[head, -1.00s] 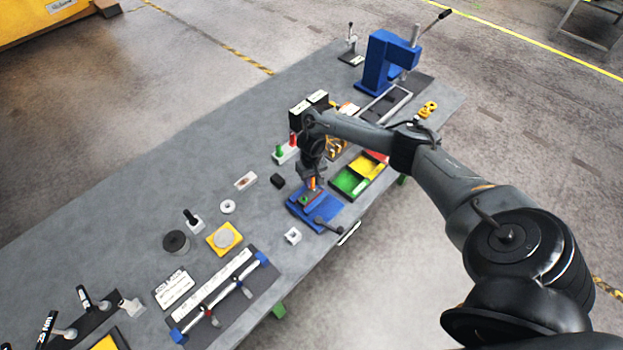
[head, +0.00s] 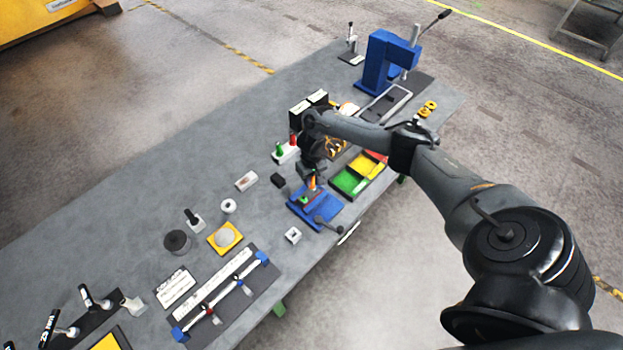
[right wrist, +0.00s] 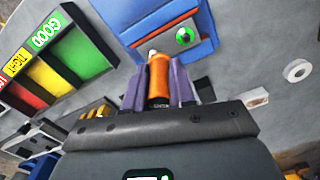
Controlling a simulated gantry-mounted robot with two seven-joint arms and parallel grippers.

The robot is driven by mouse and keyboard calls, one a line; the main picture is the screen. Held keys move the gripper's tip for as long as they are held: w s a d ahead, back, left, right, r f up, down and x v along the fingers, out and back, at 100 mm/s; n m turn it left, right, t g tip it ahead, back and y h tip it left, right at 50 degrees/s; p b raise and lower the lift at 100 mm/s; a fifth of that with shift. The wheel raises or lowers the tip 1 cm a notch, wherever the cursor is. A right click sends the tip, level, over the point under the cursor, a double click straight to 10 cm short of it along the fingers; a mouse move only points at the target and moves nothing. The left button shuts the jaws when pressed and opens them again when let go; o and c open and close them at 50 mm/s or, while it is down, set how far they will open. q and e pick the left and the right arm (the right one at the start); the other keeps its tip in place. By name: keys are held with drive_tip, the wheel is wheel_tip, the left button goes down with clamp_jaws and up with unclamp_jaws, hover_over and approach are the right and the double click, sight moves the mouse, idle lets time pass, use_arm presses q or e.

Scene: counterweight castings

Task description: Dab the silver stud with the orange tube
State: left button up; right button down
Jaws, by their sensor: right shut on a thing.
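My right gripper (right wrist: 158,90) is shut on the orange tube (right wrist: 158,76), with one purple-grey finger on each side of it. The tube's pale tip (right wrist: 152,52) points toward the blue vise (right wrist: 200,15). In the head view the right gripper (head: 312,178) and the tube (head: 312,183) are just above the back of the blue vise (head: 325,212). A small round green piece with a pale, shiny middle (right wrist: 184,36) sits on the vise's grey part; its middle may be the silver stud. The tip looks apart from it. My left gripper is out of view.
A tray with green (head: 348,182), yellow and red compartments stands right of the vise. A black block (head: 277,180) and a white holder with red and green pegs (head: 286,156) stand to its left and behind. The vise handle (head: 327,224) sticks out in front.

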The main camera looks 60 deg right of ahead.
drive_tip(key=shift+f, duration=0.3)
idle(0.6)
drive_tip(key=shift+f+b, duration=0.5)
drive_tip(key=shift+f, duration=0.05)
idle(0.4)
idle(0.5)
drive_tip(key=shift+p, duration=0.3)
idle(0.4)
drive_tip(key=shift+f, duration=0.1)
idle(0.7)
drive_tip(key=shift+r+p, duration=1)
drive_tip(key=shift+p, duration=0.15)
drive_tip(key=shift+r+p, duration=2.05)
drive_tip(key=shift+p, duration=0.35)
